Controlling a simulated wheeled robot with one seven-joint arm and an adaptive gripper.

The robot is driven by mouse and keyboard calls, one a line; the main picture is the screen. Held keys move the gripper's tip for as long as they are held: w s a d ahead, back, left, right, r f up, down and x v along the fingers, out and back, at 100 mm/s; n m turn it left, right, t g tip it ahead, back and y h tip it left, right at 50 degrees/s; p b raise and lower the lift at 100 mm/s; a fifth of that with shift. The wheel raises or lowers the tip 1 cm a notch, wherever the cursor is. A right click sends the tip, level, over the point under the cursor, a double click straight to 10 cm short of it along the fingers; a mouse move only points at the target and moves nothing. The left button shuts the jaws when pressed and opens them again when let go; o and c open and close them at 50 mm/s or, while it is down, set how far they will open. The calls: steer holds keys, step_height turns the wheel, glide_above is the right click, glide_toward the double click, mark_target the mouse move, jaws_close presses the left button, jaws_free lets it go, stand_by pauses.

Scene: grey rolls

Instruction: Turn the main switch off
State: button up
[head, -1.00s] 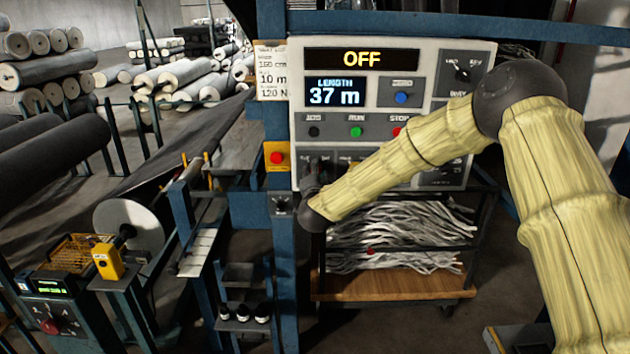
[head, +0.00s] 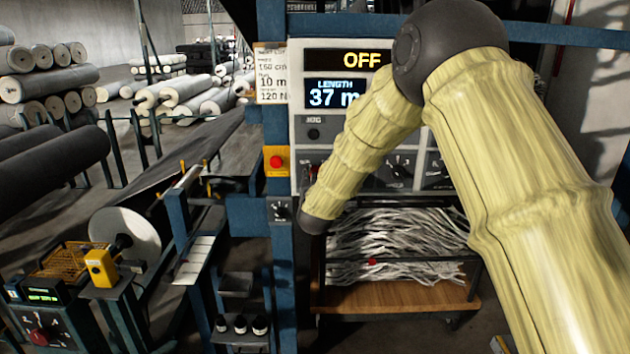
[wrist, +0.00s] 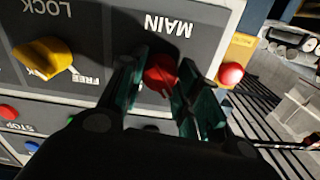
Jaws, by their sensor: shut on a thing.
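The red main switch knob (wrist: 161,74) sits on the grey panel under the label MAIN, which appears upside down in the wrist view. My gripper (wrist: 163,80) has its teal fingers on both sides of this knob and is shut on it. In the head view my arm covers most of the gripper and the switch, at the lower left of the control panel (head: 297,118). The panel's top display (head: 345,60) reads OFF in yellow letters. The knob's exact pointing direction is hard to tell.
A yellow LOCK/FREE knob (wrist: 45,58) is beside the main switch. A red button on a yellow box (head: 277,162) is on the blue post close by. Below the panel stands a cart (head: 400,297) with grey strips. Rolls lie at the far left.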

steer(key=shift+f+n, duration=0.1)
steer(key=shift+n, duration=0.5)
steer(key=o, duration=1)
steer(key=shift+o, duration=0.2)
steer(key=shift+s, duration=0.1)
steer(key=s, duration=1.1)
steer(key=shift+s, duration=0.4)
